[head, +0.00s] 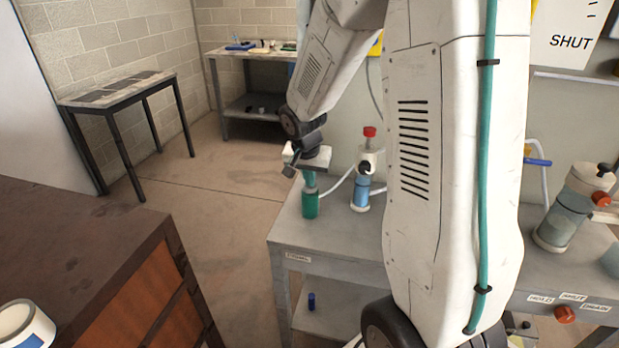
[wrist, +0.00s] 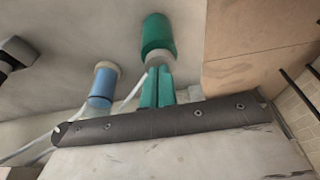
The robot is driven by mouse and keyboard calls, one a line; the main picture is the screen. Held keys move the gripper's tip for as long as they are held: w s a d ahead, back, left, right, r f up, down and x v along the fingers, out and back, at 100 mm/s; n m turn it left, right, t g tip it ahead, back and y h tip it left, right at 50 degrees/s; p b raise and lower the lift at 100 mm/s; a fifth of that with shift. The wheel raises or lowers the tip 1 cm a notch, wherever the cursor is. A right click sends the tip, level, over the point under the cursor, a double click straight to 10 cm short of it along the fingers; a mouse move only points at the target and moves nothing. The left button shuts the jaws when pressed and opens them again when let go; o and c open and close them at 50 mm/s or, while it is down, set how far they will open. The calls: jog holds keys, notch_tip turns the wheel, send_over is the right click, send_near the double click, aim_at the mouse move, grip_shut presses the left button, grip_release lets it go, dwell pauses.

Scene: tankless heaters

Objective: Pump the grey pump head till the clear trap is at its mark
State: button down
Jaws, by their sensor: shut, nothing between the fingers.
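My gripper (head: 309,184) is shut and empty, its teal fingers (wrist: 157,86) pointing down at the top of a green cylinder (head: 310,206). In the wrist view the green cylinder (wrist: 157,38) has a grey top (wrist: 158,61) right by the fingertips; this looks like the grey pump head. I cannot tell whether the fingers touch it. To its right stands an upright vessel with blue in its lower part (head: 361,192) and a red cap; it also shows in the wrist view (wrist: 102,88). It may be the clear trap. No mark is readable on it.
Another see-through vessel (head: 565,215) with a black knob stands at the right of the grey bench (head: 335,243). Pale hoses run near the vessels. A red knob (head: 565,314) is on the bench front. My arm hides the bench's middle. A brown cabinet (head: 80,260) stands at left.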

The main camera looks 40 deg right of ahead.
jog(key=d+v, duration=0.1)
jog(key=v, duration=1.2)
jog(key=shift+w+r, duration=0.25)
jog(key=shift+r, duration=0.2)
jog(key=shift+a, duration=0.15)
jog(key=s+a+r+n+y, duration=0.1)
jog(key=s+a+n, duration=0.4)
jog(key=s, duration=0.7)
jog(key=s+a+r+n+y, duration=0.1)
jog(key=s+a+r+n, duration=0.1)
jog(key=s+a+n, duration=0.3)
jog(key=s+a, duration=0.4)
jog(key=s, duration=0.4)
jog(key=shift+a+g+y, duration=0.25)
jog(key=shift+g+y, duration=0.05)
